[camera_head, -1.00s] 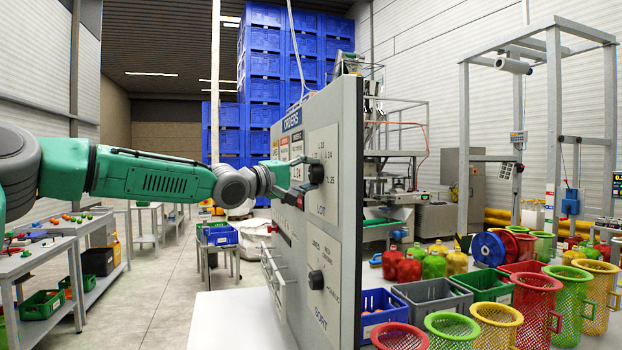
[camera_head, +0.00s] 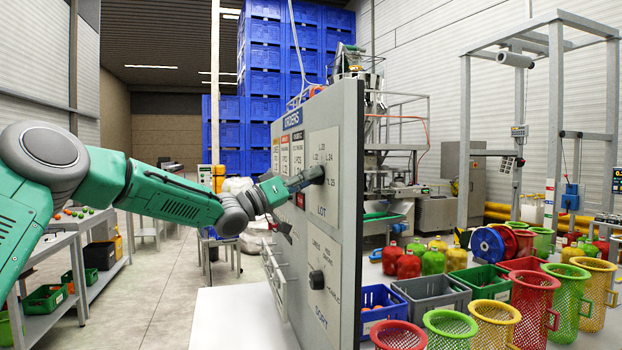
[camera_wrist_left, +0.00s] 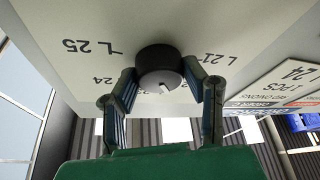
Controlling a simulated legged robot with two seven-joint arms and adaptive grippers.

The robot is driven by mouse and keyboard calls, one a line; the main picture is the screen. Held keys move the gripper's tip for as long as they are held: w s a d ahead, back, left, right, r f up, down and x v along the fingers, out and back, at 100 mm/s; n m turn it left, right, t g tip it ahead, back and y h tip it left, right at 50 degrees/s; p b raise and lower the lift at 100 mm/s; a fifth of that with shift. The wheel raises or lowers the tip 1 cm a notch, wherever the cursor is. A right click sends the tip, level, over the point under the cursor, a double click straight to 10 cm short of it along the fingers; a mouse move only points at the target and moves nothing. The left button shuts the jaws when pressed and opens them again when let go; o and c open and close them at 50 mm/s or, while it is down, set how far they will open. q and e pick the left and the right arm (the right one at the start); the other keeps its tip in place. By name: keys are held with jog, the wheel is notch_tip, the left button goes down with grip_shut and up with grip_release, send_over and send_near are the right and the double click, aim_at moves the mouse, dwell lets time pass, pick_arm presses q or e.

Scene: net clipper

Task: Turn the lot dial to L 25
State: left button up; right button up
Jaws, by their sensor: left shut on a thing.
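The lot dial is a round black knob (camera_head: 318,173) on the upper part of the grey panel's face, above the word LOT. It shows larger in the left wrist view (camera_wrist_left: 158,62), with L 25 printed to its left and L 21 to its right. A small white mark shows on the knob's face; I cannot tell which label it points to. My left gripper (camera_head: 308,179) is at the knob, its two fingers (camera_wrist_left: 168,82) on either side and shut on it. The right gripper is not in view.
A second black knob (camera_head: 316,280), marked SORT, sits lower on the same panel (camera_head: 349,200). Coloured mesh baskets (camera_head: 450,328) and crates (camera_head: 432,298) stand right of the panel. Open floor (camera_head: 165,280) lies to the left.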

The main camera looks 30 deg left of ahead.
pick_arm(q)
jog(key=m+h, duration=0.1)
jog(key=m, duration=0.1)
jog(key=f+m+g+h+b, duration=0.1)
jog(key=m, duration=0.2)
jog(key=shift+w+f+g, duration=0.1)
jog(key=shift+w+g, duration=0.05)
jog(key=shift+g, duration=0.15)
jog(key=m+g+h, duration=0.1)
jog(key=m, duration=0.2)
jog(key=m+g+h, duration=0.1)
jog(key=m, duration=0.1)
jog(key=shift+a+m+h+b, duration=0.1)
jog(key=shift+m+h+b, duration=0.2)
jog(key=shift+m+b, duration=0.1)
jog(key=m, duration=0.2)
jog(key=m+g+h, duration=0.1)
jog(key=m, duration=0.1)
jog(key=shift+w+g, duration=0.1)
jog(key=shift+g, duration=0.2)
jog(key=shift+a+r+m+g+y+p, duration=0.15)
jog(key=shift+m+g+y+p, duration=0.6)
jog(key=shift+m, duration=2.25)
jog(key=shift+r+m+g+y, duration=0.1)
jog(key=shift+r+m+g, duration=0.15)
jog(key=shift+m+g, duration=1.9)
jog(key=shift+a+r+m+g+y+p, duration=0.15)
jog(key=shift+m+y+p, duration=0.3)
jog(key=shift+m, duration=3.4)
jog(key=shift+r, duration=0.1)
